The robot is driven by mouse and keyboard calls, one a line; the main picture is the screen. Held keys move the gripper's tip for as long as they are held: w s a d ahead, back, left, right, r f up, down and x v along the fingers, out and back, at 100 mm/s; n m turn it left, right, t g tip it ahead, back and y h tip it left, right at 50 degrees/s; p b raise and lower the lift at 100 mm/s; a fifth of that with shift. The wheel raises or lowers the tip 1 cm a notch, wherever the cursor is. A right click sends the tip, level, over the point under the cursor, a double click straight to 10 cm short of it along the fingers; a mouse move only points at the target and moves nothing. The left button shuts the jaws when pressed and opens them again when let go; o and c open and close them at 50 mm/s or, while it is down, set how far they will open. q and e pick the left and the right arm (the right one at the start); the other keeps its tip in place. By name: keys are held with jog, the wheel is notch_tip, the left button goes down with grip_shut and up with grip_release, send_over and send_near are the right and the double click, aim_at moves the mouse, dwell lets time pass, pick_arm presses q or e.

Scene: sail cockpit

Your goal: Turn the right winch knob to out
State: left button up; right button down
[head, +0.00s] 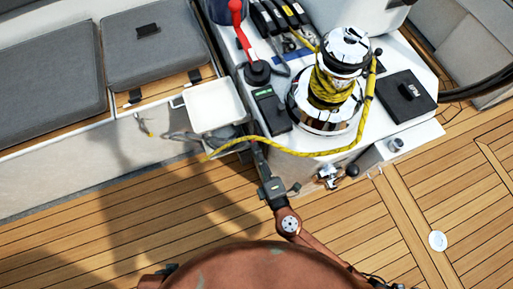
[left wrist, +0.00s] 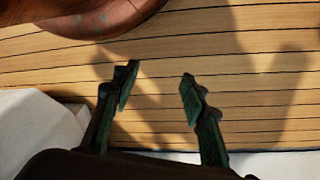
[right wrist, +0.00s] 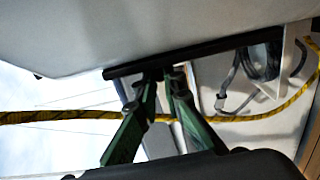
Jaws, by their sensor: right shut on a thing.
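The chrome winch (head: 322,115) stands on the white console, with yellow rope wrapped around its drum. My right gripper (head: 258,152) reaches the console's front edge, below a black panel with a green display (head: 271,108). In the right wrist view its two fingers (right wrist: 165,76) meet at a long black strip (right wrist: 215,55) under a pale surface. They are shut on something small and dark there. I cannot make out the knob itself or which way it points. My left gripper (left wrist: 157,85) is open and empty above the deck in the left wrist view.
The yellow rope (head: 322,153) hangs along the console front and passes close to my right gripper. A white open box (head: 213,104) is left of it. A red-handled lever (head: 240,30) stands behind. Grey cushions (head: 150,45) lie at left. The teak deck (head: 120,235) is clear.

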jog(key=shift+w+d, duration=0.15)
jog(key=shift+d, duration=0.1)
dwell(0.3)
jog(key=c, duration=2)
grip_release()
jog(key=shift+c, duration=0.2)
jog(key=shift+f, duration=0.1)
jog(key=v, duration=1.2)
jog(key=shift+a, duration=0.25)
